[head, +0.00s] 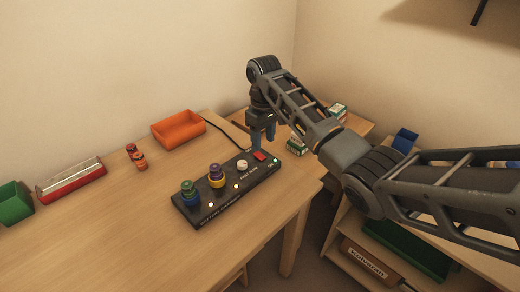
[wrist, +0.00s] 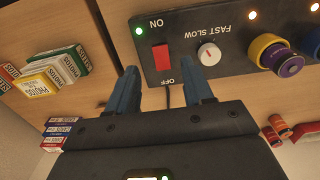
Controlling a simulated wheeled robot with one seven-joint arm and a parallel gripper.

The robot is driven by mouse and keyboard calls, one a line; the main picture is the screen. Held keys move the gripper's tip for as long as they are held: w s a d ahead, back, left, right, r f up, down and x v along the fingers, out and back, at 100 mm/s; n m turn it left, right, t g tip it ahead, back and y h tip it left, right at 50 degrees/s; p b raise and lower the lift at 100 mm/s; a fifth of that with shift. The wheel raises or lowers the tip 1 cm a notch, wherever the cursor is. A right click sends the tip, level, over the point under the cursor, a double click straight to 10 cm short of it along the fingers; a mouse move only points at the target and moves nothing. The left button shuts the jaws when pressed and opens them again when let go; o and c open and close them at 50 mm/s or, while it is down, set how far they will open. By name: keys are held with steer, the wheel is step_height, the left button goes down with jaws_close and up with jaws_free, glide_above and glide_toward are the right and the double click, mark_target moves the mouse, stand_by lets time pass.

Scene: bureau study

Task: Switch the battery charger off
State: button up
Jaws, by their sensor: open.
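The battery charger (head: 222,197) is a long black box on the desk. Its red rocker switch (head: 260,156) is at the right end, also seen in the wrist view (wrist: 162,57) between the words ON and OFF. I cannot tell which side is pressed in. Small lamps (wrist: 139,30) glow on its top. A white FAST/SLOW knob (wrist: 209,54) is beside the switch. My gripper (head: 263,129) is open and empty, pointing down just above the switch end. In the wrist view its two blue fingers (wrist: 160,72) are apart, with the switch ahead between their tips.
Purple-yellow (head: 216,176) and green-blue (head: 189,193) stacked pieces stand on the charger. An orange tray (head: 178,130) and orange figure (head: 136,157) are behind it. Small boxes (wrist: 52,77) lie beyond the desk's right edge. The desk's front is clear.

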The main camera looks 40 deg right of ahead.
mark_target(263, 158)
step_height(263, 158, down, 6)
steer(key=shift+r, duration=0.15)
steer(key=shift+c, duration=0.2)
